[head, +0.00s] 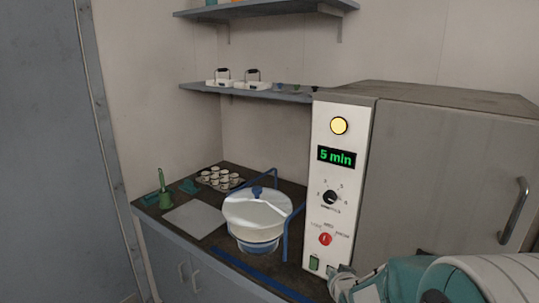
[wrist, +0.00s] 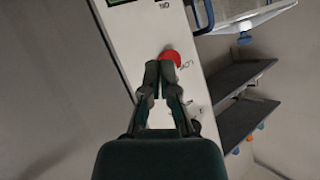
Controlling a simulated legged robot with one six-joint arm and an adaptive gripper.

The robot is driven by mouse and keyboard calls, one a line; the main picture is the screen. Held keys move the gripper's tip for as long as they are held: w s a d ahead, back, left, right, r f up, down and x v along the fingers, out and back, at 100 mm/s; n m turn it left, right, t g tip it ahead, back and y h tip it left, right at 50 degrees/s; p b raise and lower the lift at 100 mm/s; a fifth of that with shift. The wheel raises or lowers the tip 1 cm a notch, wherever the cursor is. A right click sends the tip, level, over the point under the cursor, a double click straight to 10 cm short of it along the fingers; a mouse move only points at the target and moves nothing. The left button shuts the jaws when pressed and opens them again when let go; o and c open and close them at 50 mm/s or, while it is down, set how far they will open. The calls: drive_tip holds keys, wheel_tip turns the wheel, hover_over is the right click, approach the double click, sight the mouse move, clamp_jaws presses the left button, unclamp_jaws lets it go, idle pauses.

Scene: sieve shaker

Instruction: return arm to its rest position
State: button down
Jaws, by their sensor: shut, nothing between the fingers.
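My gripper (wrist: 158,68) is shut and empty in the wrist view. Its fingertips show in front of the white control panel (wrist: 140,30), overlapping the edge of the red knob (wrist: 171,57); I cannot tell whether they touch it. In the head view my teal and white arm fills the lower right corner, in front of the grey cabinet and beside the foot of its control panel (head: 337,190). The panel has a lit yellow lamp (head: 339,126), a green display reading "5 min" (head: 337,157), a black dial (head: 330,197) and the red knob (head: 325,239).
Left of the panel, a white lidded sieve stack (head: 255,218) stands within a blue frame on the dark counter. Wall shelves (head: 245,92) hang above.

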drive_tip(key=s+r+n+g, duration=0.1)
drive_tip(key=s+r+g, duration=0.2)
drive_tip(key=s, duration=1.1)
drive_tip(key=s+a+r+n+g, duration=0.1)
drive_tip(key=s+r+g, duration=0.3)
drive_tip(key=s+r, duration=0.4)
drive_tip(key=s+n, duration=0.1)
drive_tip(key=s, duration=0.6)
drive_tip(key=shift+n, duration=0.3)
drive_tip(key=shift+a, duration=0.1)
idle(4.7)
